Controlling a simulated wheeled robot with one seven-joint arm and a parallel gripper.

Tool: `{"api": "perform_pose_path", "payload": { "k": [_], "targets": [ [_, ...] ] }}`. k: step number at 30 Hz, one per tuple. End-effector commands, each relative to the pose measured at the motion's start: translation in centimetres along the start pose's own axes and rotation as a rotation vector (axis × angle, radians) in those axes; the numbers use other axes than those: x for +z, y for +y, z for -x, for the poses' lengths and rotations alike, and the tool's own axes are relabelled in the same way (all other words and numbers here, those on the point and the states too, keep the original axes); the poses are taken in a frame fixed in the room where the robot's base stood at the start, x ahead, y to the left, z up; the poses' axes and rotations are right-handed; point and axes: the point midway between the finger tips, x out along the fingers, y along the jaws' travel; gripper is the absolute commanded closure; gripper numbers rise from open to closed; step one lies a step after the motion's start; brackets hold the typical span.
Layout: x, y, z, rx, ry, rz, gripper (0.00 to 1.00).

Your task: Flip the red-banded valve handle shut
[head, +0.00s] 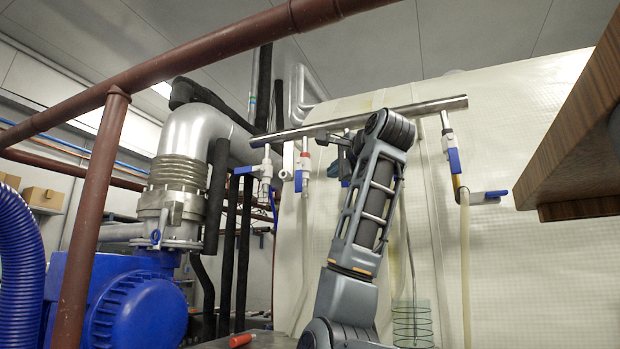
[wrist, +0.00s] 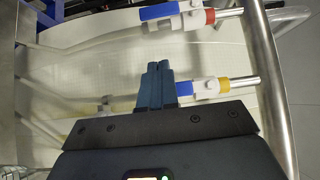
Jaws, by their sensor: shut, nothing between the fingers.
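The red-banded valve (wrist: 192,21) is at the top of the wrist view, its red band near the metal pipe. Its blue handle (wrist: 158,11) lies roughly in line with the valve body. In the head view, what looks like the same valve (head: 304,163) hangs below the manifold pipe, its blue handle (head: 298,181) pointing down. My gripper (wrist: 157,66) is shut and empty, its fingertips below and apart from the red-banded valve in the wrist view. In the head view my gripper (head: 334,139) is up by the manifold, small and partly hidden by my arm.
A yellow-banded valve (wrist: 207,87) is right of my fingers, its blue handle partly behind them. The manifold pipe (head: 425,105) runs above several blue-handled valves. A brown pipe frame (head: 105,150) and blue pump (head: 125,305) stand left. A wooden shelf (head: 580,125) juts in at right.

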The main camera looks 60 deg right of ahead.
Motion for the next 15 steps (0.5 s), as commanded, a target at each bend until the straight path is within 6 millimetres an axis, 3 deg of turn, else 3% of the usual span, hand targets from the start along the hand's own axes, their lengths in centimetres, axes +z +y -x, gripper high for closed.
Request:
{"api": "perform_pose_path", "payload": {
  "k": [9, 15],
  "targets": [
    [0.0, -0.3, -6.4, 0.003, 0.000, 0.001, 1.00],
    [1.9, -0.2, -8.4, 0.001, -0.001, 0.003, 1.00]
  ]
}}
